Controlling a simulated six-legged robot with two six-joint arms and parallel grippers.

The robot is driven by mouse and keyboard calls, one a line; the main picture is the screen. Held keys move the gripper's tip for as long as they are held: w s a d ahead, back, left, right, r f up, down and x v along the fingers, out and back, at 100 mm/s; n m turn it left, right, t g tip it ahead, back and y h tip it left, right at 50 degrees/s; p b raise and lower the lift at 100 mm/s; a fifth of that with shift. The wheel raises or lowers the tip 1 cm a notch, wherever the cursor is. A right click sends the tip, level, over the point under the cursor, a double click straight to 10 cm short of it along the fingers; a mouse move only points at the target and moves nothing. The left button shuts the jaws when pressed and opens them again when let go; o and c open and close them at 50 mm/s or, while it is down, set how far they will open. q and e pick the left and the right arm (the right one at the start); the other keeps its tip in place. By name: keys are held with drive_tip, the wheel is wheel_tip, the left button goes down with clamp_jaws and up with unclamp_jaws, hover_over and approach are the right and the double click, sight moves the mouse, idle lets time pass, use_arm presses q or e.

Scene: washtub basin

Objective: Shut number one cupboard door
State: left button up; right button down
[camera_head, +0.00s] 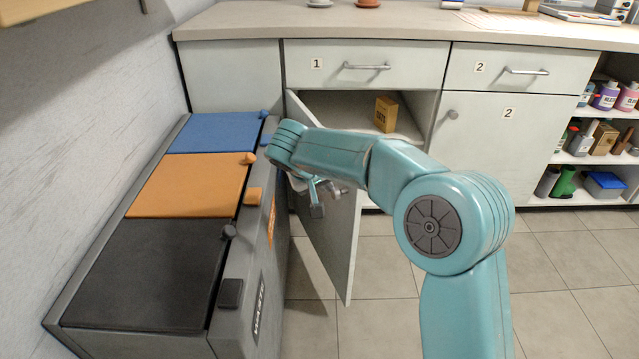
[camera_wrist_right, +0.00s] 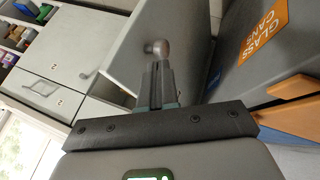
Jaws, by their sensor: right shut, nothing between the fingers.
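The number one cupboard door (camera_head: 338,240) stands open, swung out from the left side of the opening below the drawer marked 1 (camera_head: 335,66). My right gripper (camera_head: 322,197) is in front of the door's outer face, between the door and the bins, partly hidden by its own arm. In the wrist view the right gripper (camera_wrist_right: 158,78) is shut and empty. Its fingertips are at or just short of the round knob (camera_wrist_right: 158,47) on the door panel (camera_wrist_right: 130,65); I cannot tell whether they touch. My left gripper is not in view.
A bin unit (camera_head: 75,325) with blue, orange and black lids stands close left of the door. A yellow box (camera_head: 385,114) sits inside the cupboard. Door number two (camera_head: 480,150) is shut. Open shelves hold bottles at the right. The tiled floor (camera_head: 570,250) is clear.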

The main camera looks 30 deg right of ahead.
sight(350, 190)
drive_tip(key=b+x, duration=0.1)
drive_tip(key=x, duration=0.2)
drive_tip(key=shift+d+f, duration=0.3)
drive_tip(key=d, duration=0.3)
drive_tip(key=shift+s+d+r+b, duration=0.15)
drive_tip(key=shift+s+r+b, duration=0.1)
drive_tip(key=shift+b, duration=0.15)
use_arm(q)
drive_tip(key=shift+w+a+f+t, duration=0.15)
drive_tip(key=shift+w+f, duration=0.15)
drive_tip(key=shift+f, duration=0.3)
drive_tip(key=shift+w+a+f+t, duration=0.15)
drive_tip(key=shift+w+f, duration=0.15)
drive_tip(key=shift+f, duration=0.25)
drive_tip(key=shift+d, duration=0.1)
use_arm(e)
drive_tip(key=shift+d, duration=0.2)
